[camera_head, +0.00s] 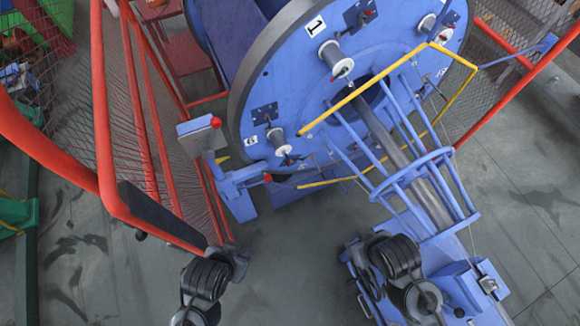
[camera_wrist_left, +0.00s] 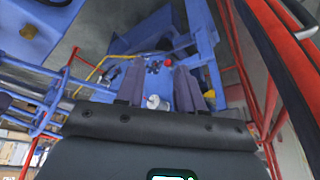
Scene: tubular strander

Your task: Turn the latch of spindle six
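The large blue disc (camera_head: 315,75) fills the upper middle of the head view. A label that reads like a 6 (camera_head: 251,140) is at its lower left, beside spindle six (camera_head: 279,141), a short pale cylinder on the disc face. A small dark blue latch plate (camera_head: 265,113) sits just above that spindle; its latch position is too small to tell. My left gripper (camera_head: 238,262) is below the disc, well apart from it. In the left wrist view its two fingers (camera_wrist_left: 158,75) are apart with nothing held. My right arm is at lower right; its fingers are not clear.
A red-framed mesh guard (camera_head: 120,120) stands left of my left gripper. A blue post with a red knob (camera_head: 215,122) is left of the disc. Yellow rails (camera_head: 370,85) and a blue tube cage (camera_head: 425,185) are at right. Floor (camera_head: 290,250) is clear between my arms.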

